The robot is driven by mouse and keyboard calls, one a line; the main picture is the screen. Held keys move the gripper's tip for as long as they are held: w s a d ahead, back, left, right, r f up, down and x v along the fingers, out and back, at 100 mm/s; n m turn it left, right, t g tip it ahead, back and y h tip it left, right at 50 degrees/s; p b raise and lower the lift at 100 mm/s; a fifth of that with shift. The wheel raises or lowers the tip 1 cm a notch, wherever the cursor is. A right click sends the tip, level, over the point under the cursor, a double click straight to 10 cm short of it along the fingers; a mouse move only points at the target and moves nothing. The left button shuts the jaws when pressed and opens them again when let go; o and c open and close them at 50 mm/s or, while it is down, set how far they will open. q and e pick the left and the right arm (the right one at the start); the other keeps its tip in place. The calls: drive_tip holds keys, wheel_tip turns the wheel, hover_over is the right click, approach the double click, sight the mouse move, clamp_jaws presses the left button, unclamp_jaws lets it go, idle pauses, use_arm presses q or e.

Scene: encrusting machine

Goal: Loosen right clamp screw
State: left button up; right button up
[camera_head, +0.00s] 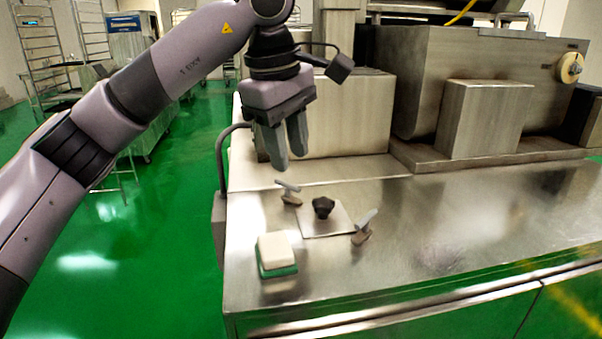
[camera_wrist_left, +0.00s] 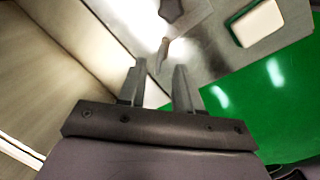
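Two small metal clamp screws with T-shaped handles stand on the steel table. The right clamp screw (camera_head: 363,228) is at the right of a square plate (camera_head: 340,222) with a black knob (camera_head: 322,207). The other clamp screw (camera_head: 288,192) is at the plate's left rear. My left gripper (camera_head: 290,158) hangs fingers down, above and behind that left one, well apart from the right one. In the left wrist view my left gripper (camera_wrist_left: 160,64) has its fingers apart with nothing between them. A clamp handle (camera_wrist_left: 163,52) shows beyond the fingertips. My right gripper is not in view.
A white and green block (camera_head: 276,254) lies at the table's front left; it also shows in the left wrist view (camera_wrist_left: 258,22). Large steel machine housings (camera_head: 485,118) stand along the back. The table's right part (camera_head: 480,215) is clear.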

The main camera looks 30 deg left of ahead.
sight(294, 187)
use_arm(q)
drive_tip(key=shift+w+d+f, duration=0.1)
drive_tip(key=shift+w+f, duration=0.15)
drive_tip(key=shift+f, duration=1.3)
drive_tip(key=shift+w+d+f, duration=0.1)
drive_tip(key=shift+w+f, duration=0.1)
drive_tip(key=shift+f, duration=1.3)
drive_tip(key=shift+c, duration=0.3)
clamp_jaws()
